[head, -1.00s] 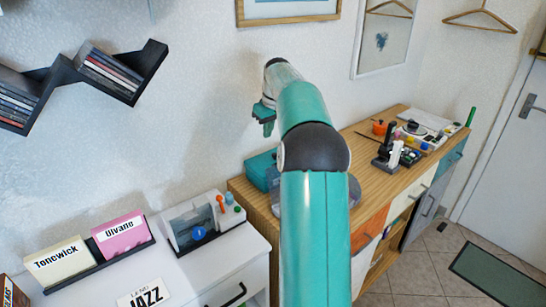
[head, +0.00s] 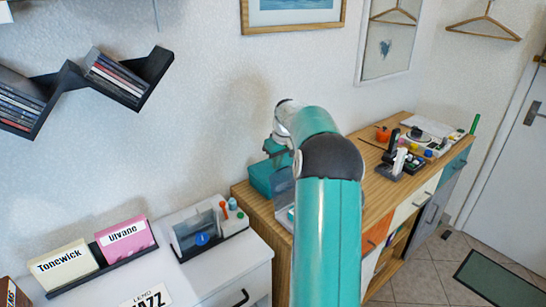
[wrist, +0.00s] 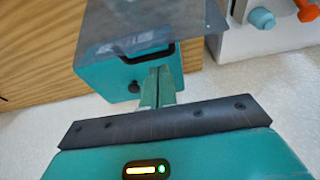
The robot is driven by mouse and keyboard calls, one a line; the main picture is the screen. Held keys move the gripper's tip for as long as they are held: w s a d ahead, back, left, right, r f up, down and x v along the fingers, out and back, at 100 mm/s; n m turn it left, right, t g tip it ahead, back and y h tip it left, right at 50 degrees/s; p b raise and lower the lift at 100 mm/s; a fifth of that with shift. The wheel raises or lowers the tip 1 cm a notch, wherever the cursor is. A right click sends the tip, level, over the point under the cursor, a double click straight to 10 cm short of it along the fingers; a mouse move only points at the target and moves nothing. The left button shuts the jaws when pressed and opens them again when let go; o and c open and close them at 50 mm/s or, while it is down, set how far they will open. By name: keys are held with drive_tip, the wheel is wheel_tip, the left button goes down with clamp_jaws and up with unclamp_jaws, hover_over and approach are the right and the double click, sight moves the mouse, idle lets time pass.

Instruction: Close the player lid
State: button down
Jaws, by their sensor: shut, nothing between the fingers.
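A teal box (head: 262,176) sits on the wooden sideboard, against the wall, below and beside my gripper (head: 274,148). A grey, see-through panel (head: 283,188), perhaps the player's lid, shows at its right, partly hidden by my arm. In the wrist view the teal box (wrist: 118,76) has a dark slot and a black knob, and the grey see-through panel (wrist: 150,22) spans above it. My gripper (wrist: 160,72) is shut and empty, its tips in front of the teal box. I cannot tell whether they touch it. The panel's hinge and full angle are hidden.
A white device (head: 208,228) with a clear cover, a blue disc and coloured knobs stands on the white cabinet (head: 205,285) at left. Small items and a white turntable-like unit (head: 428,133) fill the sideboard's far end.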

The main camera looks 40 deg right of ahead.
drive_tip(key=shift+s+a, duration=0.1)
drive_tip(key=shift+s, duration=0.2)
idle(0.4)
drive_tip(key=shift+s+r+t, duration=0.1)
drive_tip(key=shift+s+t, duration=0.2)
